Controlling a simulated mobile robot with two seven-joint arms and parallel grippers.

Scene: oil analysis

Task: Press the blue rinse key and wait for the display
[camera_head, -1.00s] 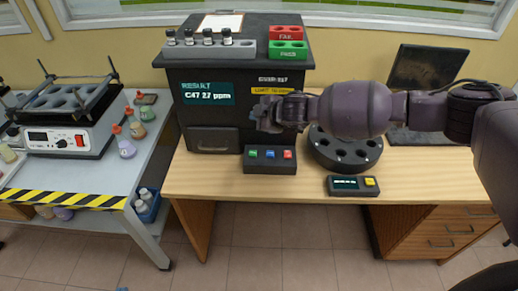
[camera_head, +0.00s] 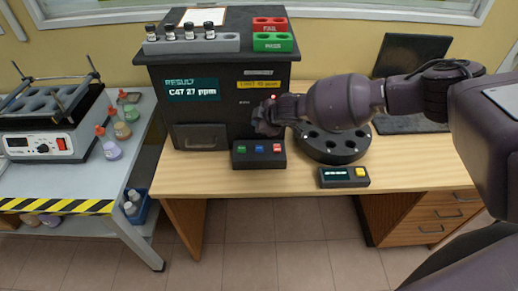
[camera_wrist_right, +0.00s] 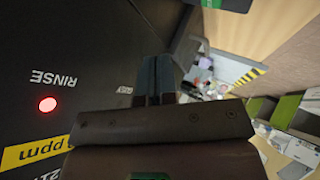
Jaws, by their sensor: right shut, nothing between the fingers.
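The blue key (camera_head: 260,149) is the middle one on a small black key box (camera_head: 240,161) at the front of the desk, between a green key (camera_head: 241,149) and a red key (camera_head: 277,149). The display (camera_head: 193,90) on the black analyzer reads "RESULT C47 27 ppm". A red lamp beside the word RINSE glows in the right wrist view (camera_wrist_right: 47,104). My right gripper (camera_head: 265,125) is just above the key box, in front of the analyzer, apart from the keys. Its fingers (camera_wrist_right: 153,78) are together and empty. My left gripper is out of view.
A round black carousel (camera_head: 334,146) stands right of the key box. A small device with a yellow button (camera_head: 361,172) is at the desk's front edge. A grey vial rack (camera_head: 215,42) and red and green racks (camera_head: 273,42) sit on the analyzer.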

